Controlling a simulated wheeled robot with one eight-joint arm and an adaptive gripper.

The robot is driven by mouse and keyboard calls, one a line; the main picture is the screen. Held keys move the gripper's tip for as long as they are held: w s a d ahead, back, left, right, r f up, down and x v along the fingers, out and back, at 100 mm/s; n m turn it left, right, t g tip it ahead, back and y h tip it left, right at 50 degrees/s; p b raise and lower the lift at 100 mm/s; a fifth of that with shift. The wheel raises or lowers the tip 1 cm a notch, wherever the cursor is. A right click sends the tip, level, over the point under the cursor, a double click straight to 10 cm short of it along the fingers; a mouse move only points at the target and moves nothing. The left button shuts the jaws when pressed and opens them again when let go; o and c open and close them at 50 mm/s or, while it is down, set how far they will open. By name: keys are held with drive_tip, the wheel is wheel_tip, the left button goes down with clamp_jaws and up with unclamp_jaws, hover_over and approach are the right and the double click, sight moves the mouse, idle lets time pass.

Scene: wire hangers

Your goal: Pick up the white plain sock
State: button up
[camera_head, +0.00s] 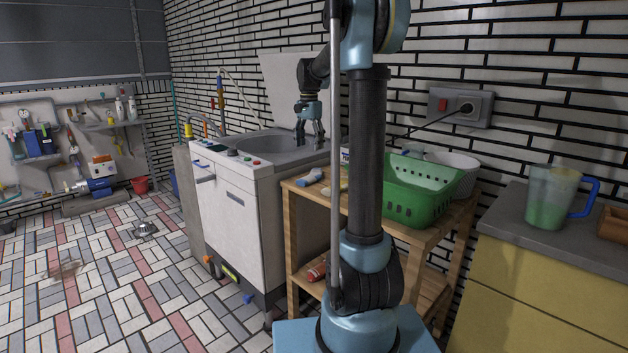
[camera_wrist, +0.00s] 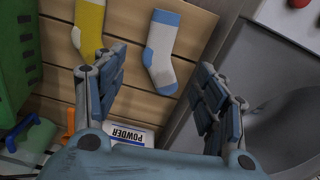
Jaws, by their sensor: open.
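A whitish sock (camera_wrist: 160,52) with a blue cuff and a light blue toe lies on the slatted wooden table (camera_wrist: 80,88) in the wrist view. It has no visible pattern on its body. It also shows in the head view (camera_head: 310,177) near the table's left edge. My gripper (camera_wrist: 160,62) is open and empty, with the sock seen between and beyond its spread fingers. In the head view, my gripper (camera_head: 309,130) points down over the washer's basin edge, behind the sock and apart from it.
A yellow sock (camera_wrist: 90,26) lies left of the whitish one. A powder box (camera_wrist: 130,135) stands close to my gripper. A green basket (camera_head: 420,187) occupies the table's right part. The washer with its grey basin (camera_head: 262,148) adjoins the table's left side.

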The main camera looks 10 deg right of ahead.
sight(307, 178)
drive_tip(key=f, duration=1.3)
drive_tip(key=shift+s+a+f, duration=0.15)
drive_tip(key=shift+s+a, duration=0.05)
drive_tip(key=shift+a, duration=0.2)
drive_tip(key=c, duration=0.9)
